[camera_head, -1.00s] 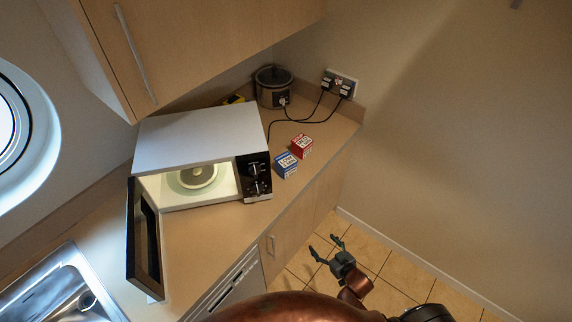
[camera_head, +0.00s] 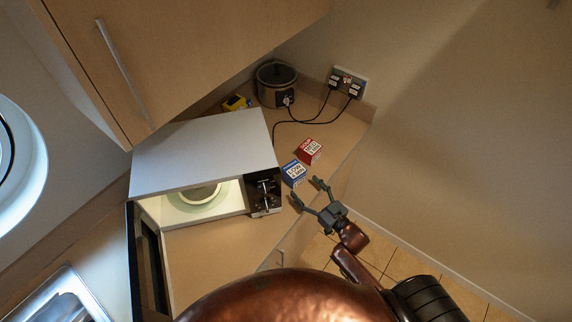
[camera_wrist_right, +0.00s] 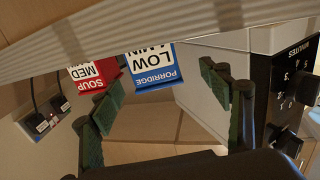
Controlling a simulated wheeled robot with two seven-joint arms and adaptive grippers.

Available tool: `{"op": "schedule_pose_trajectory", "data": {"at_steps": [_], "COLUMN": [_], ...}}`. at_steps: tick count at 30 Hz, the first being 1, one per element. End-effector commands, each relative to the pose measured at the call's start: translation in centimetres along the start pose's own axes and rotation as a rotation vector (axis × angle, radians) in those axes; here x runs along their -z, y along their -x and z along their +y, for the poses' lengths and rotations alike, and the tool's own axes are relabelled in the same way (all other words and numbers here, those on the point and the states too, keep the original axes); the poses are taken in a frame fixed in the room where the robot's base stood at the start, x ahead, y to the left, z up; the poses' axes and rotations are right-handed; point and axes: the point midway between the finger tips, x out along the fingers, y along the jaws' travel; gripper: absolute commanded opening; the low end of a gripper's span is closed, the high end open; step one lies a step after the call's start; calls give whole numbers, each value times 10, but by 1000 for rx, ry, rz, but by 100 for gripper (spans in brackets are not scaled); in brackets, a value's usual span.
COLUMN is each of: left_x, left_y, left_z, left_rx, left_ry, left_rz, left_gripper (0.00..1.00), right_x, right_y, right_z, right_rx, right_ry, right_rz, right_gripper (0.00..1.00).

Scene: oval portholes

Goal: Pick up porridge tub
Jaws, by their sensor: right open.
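The porridge tub (camera_head: 294,173) is a small blue and white box on the counter, just right of the microwave's control panel. In the right wrist view the porridge tub (camera_wrist_right: 152,68) appears upside down, between and beyond the fingertips, with its "PORRIDGE" label readable. My right gripper (camera_head: 308,190) is open and empty, close in front of the tub at the counter edge, its fingers pointing toward it. The right wrist view shows the right gripper (camera_wrist_right: 160,88) with both green-padded fingers spread apart. My left gripper is out of view.
A red soup box (camera_head: 309,150) stands right behind the tub. The microwave (camera_head: 205,150) has its door open, with a pale round dish (camera_head: 200,193) inside. A slow cooker (camera_head: 276,85), its cord and a wall socket (camera_head: 348,82) are behind.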

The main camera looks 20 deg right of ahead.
Motion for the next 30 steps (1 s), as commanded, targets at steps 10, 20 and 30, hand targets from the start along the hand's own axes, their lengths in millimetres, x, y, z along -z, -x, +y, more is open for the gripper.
{"op": "schedule_pose_trajectory", "data": {"at_steps": [10, 20, 30], "left_x": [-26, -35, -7], "left_y": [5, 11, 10], "left_z": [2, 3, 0], "left_rx": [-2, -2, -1], "left_ry": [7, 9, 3], "left_rz": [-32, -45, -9], "left_gripper": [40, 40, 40], "right_x": [0, -3, -4], "right_y": [-38, -82, -85], "right_z": [-6, -1, 0], "right_rx": [18, 19, 17], "right_ry": [1, 0, 1], "right_rz": [1, 1, 0], "right_gripper": [71, 71, 69]}}
